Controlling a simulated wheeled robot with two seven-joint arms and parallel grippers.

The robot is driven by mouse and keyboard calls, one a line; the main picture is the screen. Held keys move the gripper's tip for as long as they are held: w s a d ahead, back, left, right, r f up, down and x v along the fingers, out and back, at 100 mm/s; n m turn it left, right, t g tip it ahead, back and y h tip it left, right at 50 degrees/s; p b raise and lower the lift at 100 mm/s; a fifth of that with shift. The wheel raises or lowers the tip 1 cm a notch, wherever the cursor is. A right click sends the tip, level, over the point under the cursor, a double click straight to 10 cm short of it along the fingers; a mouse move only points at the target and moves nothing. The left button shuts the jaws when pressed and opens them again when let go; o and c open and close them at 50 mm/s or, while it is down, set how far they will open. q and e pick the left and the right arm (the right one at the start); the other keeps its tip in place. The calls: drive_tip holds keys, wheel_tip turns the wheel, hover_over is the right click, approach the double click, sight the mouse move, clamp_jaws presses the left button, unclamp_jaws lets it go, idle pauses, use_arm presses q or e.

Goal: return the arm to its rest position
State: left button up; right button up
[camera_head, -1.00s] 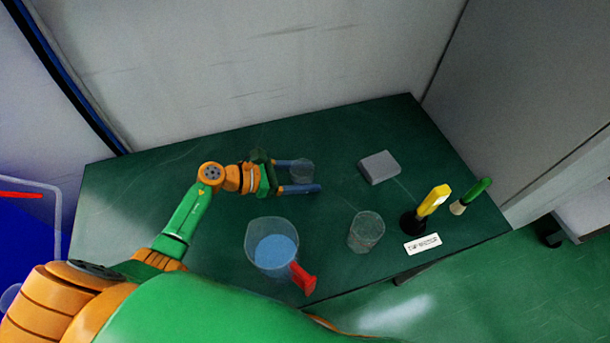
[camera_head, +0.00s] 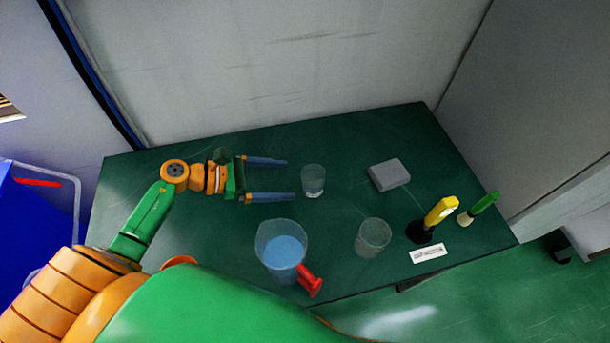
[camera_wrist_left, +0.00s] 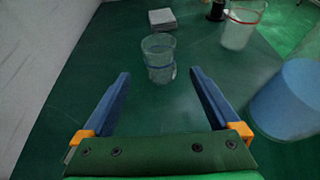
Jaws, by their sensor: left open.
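My left gripper (camera_head: 268,179) is open and empty over the left part of the green table (camera_head: 215,265). Its two blue fingers point right, toward a small clear glass (camera_head: 313,180), and stand apart from it. In the left wrist view the open fingers (camera_wrist_left: 160,95) frame free table, with the glass (camera_wrist_left: 159,58) upright beyond their tips. My left arm (camera_head: 145,222) reaches in from the lower left. My right gripper is not in view.
A clear jug (camera_head: 281,248) with blue contents and a red handle stands near the front. Another clear cup (camera_head: 373,238), a grey block (camera_head: 390,175), a yellow-and-black tool (camera_head: 433,218), a green-handled brush (camera_head: 480,207) and a white label (camera_head: 427,254) lie further right. A wall rises behind the table.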

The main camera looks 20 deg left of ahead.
use_arm(q)
drive_tip(key=shift+v, duration=1.4)
